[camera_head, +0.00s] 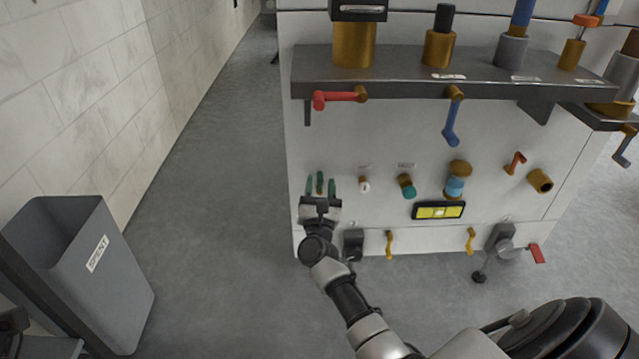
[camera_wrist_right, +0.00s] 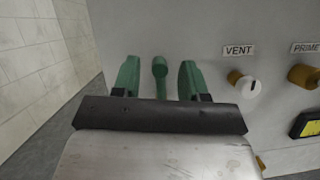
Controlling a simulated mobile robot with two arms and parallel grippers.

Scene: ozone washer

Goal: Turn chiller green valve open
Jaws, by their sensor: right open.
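The green valve handle (camera_head: 320,182) is on the lower left of the white machine panel. In the right wrist view the green handle (camera_wrist_right: 160,78) is upright with a rounded top. My right gripper (camera_head: 320,186) is open, with its green fingers on either side of the handle. In the right wrist view the gripper (camera_wrist_right: 158,80) shows a gap between each finger and the handle. The lower part of the handle is hidden behind the gripper's dark bar. I do not see my left gripper.
To the right are a white VENT knob (camera_wrist_right: 250,88), a teal PRIME knob (camera_head: 408,190) and a yellow display (camera_head: 438,210). A shelf with a red-handled valve (camera_head: 335,98) juts out above. A grey SPENT bin (camera_head: 75,265) stands left. Floor between is clear.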

